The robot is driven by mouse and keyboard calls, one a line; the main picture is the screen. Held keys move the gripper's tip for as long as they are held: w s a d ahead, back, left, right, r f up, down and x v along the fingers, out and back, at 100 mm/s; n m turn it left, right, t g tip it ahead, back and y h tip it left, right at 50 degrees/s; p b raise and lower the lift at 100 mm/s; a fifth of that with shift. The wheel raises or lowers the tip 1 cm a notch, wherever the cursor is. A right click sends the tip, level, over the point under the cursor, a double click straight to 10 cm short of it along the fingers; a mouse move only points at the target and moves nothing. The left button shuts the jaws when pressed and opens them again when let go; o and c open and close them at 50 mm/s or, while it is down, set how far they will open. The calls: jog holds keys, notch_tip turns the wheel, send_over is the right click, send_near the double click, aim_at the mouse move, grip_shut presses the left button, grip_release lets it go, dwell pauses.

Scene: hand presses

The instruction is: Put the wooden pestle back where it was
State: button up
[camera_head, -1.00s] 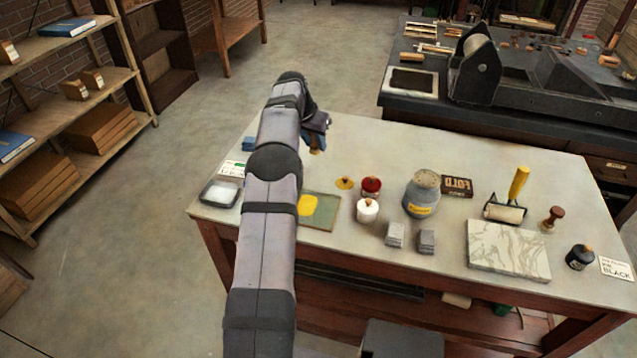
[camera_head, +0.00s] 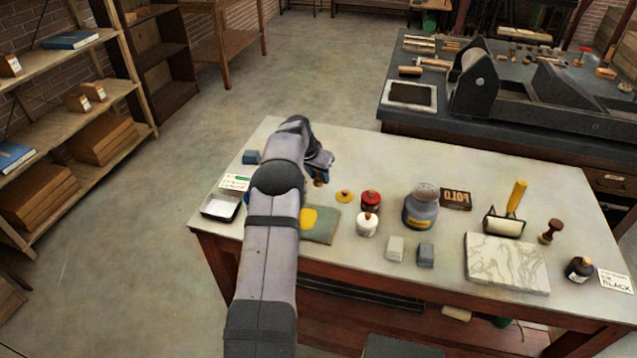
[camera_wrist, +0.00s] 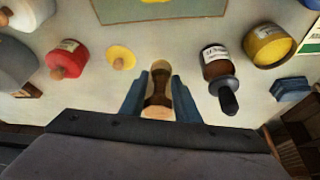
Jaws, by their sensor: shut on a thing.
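The wooden pestle (camera_wrist: 158,90) is brown with paler ends and sits upright-looking between the two blue fingers of my gripper (camera_wrist: 158,97) in the wrist view. My gripper is shut on it. In the head view my gripper (camera_head: 319,163) is over the worktable (camera_head: 390,160), left of the yellow disc (camera_head: 344,196), and the pestle's lower end (camera_head: 319,182) shows under it. I cannot tell whether that end touches the table.
The red-topped jar (camera_head: 371,200) and white jar (camera_head: 367,224) stand right of the disc. A green mat (camera_head: 322,232) lies nearer, partly behind my arm. In the wrist view a brown dropper bottle (camera_wrist: 215,62) stands close to the right finger, with a yellow jar (camera_wrist: 268,45) beyond.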

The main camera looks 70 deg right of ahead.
aim_at(316, 180)
jog(key=shift+f+p, duration=0.55)
jog(key=shift+f, duration=1.25)
jog(key=shift+f, duration=0.15)
jog(key=o, duration=1)
jog(key=shift+o, duration=0.2)
jog(key=shift+a+r, duration=0.2)
jog(key=shift+r, duration=0.45)
jog(key=b+v, duration=0.2)
jog(key=v, duration=0.8)
jog(key=shift+a+r+b, duration=0.2)
jog(key=shift+r+b, duration=0.15)
jog(key=shift+b, duration=0.05)
